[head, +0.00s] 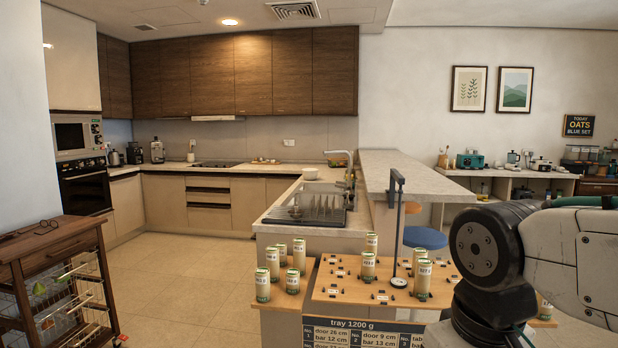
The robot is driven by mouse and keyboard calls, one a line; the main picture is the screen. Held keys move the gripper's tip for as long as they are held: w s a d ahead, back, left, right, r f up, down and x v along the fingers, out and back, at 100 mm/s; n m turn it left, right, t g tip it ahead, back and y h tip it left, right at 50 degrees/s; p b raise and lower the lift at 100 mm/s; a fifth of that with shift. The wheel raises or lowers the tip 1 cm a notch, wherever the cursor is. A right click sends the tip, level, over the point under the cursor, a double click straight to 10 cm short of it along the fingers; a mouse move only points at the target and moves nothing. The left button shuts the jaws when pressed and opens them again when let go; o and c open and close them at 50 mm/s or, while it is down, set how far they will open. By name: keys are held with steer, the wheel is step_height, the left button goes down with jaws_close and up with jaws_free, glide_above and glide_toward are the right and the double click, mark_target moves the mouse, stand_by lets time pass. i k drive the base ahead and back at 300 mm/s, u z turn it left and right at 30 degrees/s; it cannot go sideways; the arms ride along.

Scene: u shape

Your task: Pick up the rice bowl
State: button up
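A small white bowl (310,173) sits on the counter behind the sink, near the far end of the peninsula. It looks like the rice bowl, but it is too small to tell what is in it. My gripper is not in view. Only thick links of my arm show at the right edge, far from the bowl and nearer to me.
Several labelled canisters (263,285) stand on a low wooden board (330,291) in front of the peninsula. A dish rack (308,211) and a tall faucet (350,165) stand by the sink. A wooden trolley (50,240) is at left. The floor (185,275) between is clear.

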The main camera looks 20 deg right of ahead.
mark_target(309, 174)
steer(key=u, duration=0.8)
steer(key=i, duration=4.8)
steer(key=z, duration=1.3)
steer(key=i, duration=4.4)
